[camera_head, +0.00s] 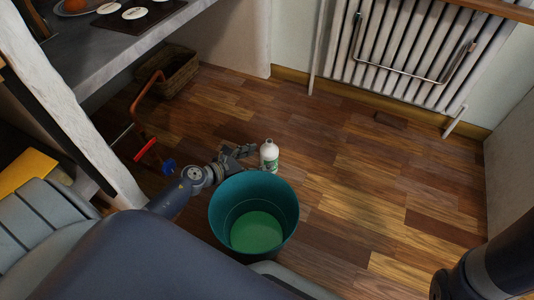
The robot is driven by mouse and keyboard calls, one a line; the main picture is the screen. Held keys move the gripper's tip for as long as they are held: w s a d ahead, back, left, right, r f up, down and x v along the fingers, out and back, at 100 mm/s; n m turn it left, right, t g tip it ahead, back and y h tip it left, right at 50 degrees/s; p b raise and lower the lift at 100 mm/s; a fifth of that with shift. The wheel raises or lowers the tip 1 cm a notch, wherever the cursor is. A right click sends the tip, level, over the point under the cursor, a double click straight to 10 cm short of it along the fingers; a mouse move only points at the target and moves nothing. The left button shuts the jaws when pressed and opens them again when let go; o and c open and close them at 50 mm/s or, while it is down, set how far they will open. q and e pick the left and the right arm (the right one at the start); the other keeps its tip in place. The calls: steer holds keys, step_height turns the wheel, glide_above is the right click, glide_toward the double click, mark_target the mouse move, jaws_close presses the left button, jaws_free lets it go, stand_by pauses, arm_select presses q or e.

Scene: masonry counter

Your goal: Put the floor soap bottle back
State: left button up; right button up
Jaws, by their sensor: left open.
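The floor soap bottle (269,157) is white with a green label and stands upright on the wooden floor near the middle of the camera_head view. My left gripper (246,151) is open just to the left of the bottle, its fingers pointing toward it. I cannot tell whether a finger touches it.
A white radiator (415,50) stands on the back wall. A masonry counter (85,62) with a dark tray is at the upper left, a wicker basket (178,76) beneath it. Pipes with red and blue handles stand left of my gripper. The floor (370,175) to the right is clear.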

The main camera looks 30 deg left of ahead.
arm_select(q)
steer(key=p+v, duration=0.2)
steer(key=v, duration=0.5)
